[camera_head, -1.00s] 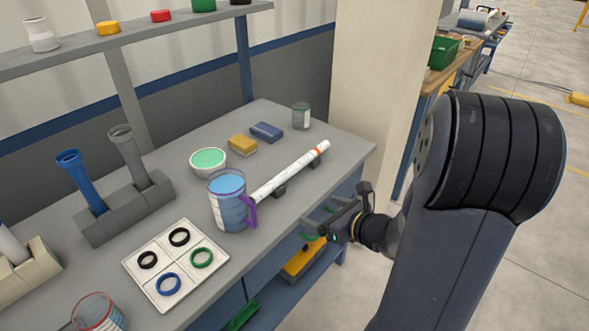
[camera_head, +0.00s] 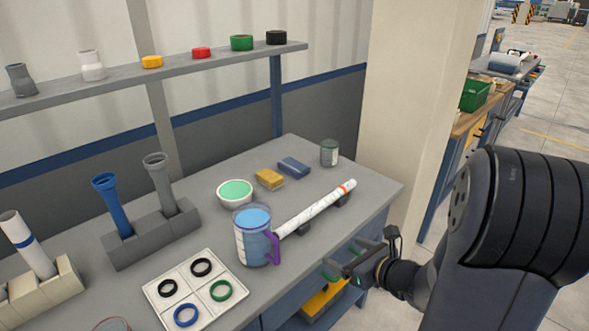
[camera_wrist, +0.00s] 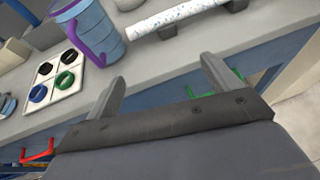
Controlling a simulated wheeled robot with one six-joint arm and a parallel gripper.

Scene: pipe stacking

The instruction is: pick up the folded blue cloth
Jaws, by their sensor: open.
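The folded blue cloth (camera_head: 294,167) appears as a small flat blue block on the far part of the grey bench, just right of a yellow sponge-like block (camera_head: 270,179). Nothing lies on it. My gripper (camera_head: 347,262) is off the bench's front edge, well nearer than the cloth, with the white pipe between them. In the wrist view my gripper (camera_wrist: 163,72) has its two fingers wide apart with nothing between them. The cloth is not seen in the wrist view.
A white speckled pipe (camera_head: 318,207) rests on dark supports. A blue-filled jug (camera_head: 253,240) with a purple handle, a green-filled bowl (camera_head: 235,193) and a tin (camera_head: 329,153) stand near the cloth. A ring tray (camera_head: 198,311) sits in front. A pillar (camera_head: 408,100) rises behind the bench's right end.

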